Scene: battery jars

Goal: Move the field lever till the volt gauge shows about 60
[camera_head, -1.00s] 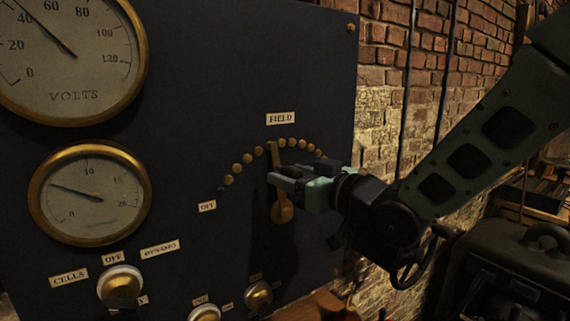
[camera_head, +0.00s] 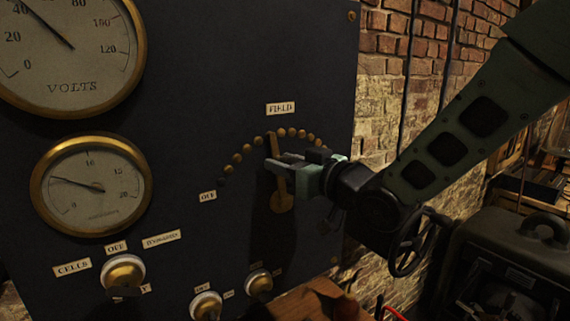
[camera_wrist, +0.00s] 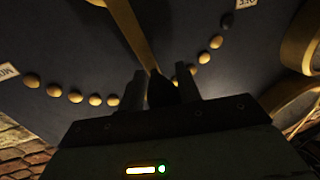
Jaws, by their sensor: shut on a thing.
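The field lever (camera_head: 281,190) is a brass bar on the dark panel, pivoted at its lower end. Its upper end points nearly straight up, slightly left, at the arc of brass studs under the FIELD label. My gripper (camera_head: 279,167) is shut on the lever's upper half, coming from the right. In the wrist view the lever (camera_wrist: 135,35) runs down between my fingers (camera_wrist: 160,88). The volt gauge (camera_head: 75,75) is at upper left; its top is cut off. Its needle points up left, around or a little past 40.
A smaller brass-rimmed gauge (camera_head: 92,198) sits below the volt gauge. A knob (camera_head: 123,272) marked CELLS, OFF and DYNAMO and two smaller knobs (camera_head: 206,304) (camera_head: 258,283) are along the lower panel. A brick wall (camera_head: 385,100) and a dark case (camera_head: 510,255) are at right.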

